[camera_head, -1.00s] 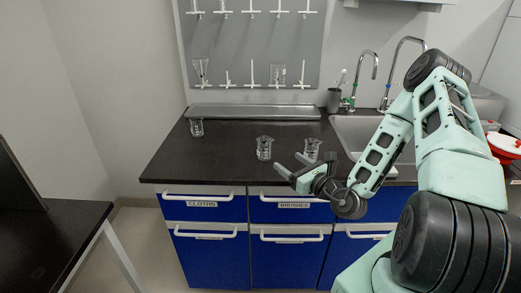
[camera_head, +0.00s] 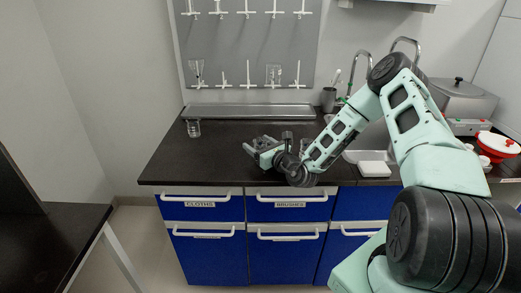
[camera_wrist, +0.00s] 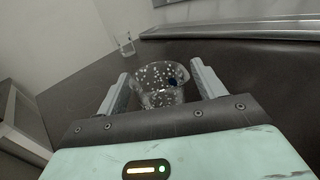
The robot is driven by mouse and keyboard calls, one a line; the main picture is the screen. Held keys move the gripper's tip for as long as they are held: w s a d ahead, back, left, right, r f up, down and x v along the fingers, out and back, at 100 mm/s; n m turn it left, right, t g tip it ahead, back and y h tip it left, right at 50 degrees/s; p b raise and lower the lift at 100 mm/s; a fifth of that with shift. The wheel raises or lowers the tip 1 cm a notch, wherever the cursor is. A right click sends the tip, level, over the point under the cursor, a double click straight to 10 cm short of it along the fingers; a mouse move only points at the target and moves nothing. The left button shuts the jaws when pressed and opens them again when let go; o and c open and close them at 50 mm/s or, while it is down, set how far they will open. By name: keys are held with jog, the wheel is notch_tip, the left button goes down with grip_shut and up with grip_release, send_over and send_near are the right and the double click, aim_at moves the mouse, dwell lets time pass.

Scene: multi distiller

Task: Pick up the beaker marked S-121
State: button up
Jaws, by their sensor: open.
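My gripper (camera_head: 262,146) is over the dark counter, its fingers pointing left and away from my base. In the wrist view my open gripper (camera_wrist: 159,78) has a finger on each side of a clear glass beaker (camera_wrist: 156,96) with speckles and a dark blue spot. I cannot tell whether the fingers touch it. In the head view this beaker is mostly hidden by the gripper. A second beaker (camera_head: 193,128) stands to the left, and also shows in the wrist view (camera_wrist: 125,43). A third beaker (camera_head: 305,146) is partly hidden behind my arm. No S-121 marking is readable.
A grey metal tray (camera_head: 250,110) lies along the back wall under a pegboard (camera_head: 245,45) holding glassware. The counter between the left beaker and my gripper is clear.

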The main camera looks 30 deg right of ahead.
jog(key=shift+w, duration=0.25)
jog(key=c, duration=1.1)
